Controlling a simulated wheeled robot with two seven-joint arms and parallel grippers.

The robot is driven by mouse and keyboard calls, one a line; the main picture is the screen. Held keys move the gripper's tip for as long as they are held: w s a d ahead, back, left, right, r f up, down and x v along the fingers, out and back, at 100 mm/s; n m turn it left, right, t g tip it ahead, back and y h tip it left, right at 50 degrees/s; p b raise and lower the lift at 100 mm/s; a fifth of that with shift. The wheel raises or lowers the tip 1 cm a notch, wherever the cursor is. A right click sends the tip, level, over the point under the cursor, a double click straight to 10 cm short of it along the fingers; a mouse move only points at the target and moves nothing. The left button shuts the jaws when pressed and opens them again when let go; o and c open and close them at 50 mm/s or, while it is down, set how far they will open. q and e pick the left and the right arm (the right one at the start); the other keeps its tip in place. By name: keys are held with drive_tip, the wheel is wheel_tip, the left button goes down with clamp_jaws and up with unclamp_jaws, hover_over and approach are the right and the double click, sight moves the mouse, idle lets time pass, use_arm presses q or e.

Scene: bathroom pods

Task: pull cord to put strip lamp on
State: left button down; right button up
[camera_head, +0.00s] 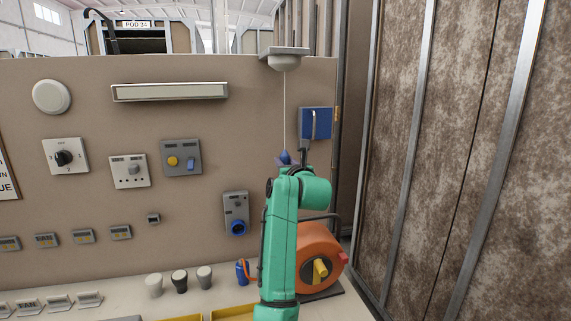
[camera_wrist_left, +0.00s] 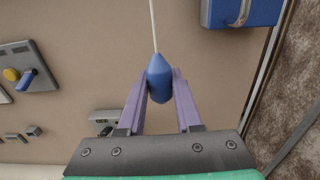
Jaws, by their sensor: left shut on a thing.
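A thin pale cord (camera_head: 285,112) hangs from a ceiling-type switch (camera_head: 284,60) on a bracket at the top of the panel. A blue pull handle (camera_wrist_left: 159,78) is at the cord's lower end. My left gripper (camera_wrist_left: 160,88) is shut on the blue handle, with a purple finger on each side of it. In the head view the gripper (camera_head: 288,158) is small and partly hidden by my green arm. The strip lamp (camera_head: 170,91) is a long pale bar on the panel, left of the cord; I cannot tell if it is lit. My right gripper is not in view.
A blue box (camera_head: 316,123) is right of the cord. An orange cable reel (camera_head: 319,247) stands behind my arm. Switches and a blue socket (camera_head: 237,213) are on the panel to the left. A brown metal-framed wall (camera_head: 440,150) closes the right side.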

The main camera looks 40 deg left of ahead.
use_arm(q)
drive_tip(key=shift+f+b, duration=0.4)
drive_tip(key=shift+f, duration=0.1)
drive_tip(key=c, duration=0.6)
unclamp_jaws()
drive_tip(key=shift+o, duration=0.2)
drive_tip(key=shift+d, duration=0.1)
drive_tip(key=shift+s+d, duration=0.2)
drive_tip(key=shift+d, duration=0.1)
drive_tip(key=b+v, duration=0.3)
drive_tip(key=v, duration=0.4)
drive_tip(key=shift+s+r, duration=0.1)
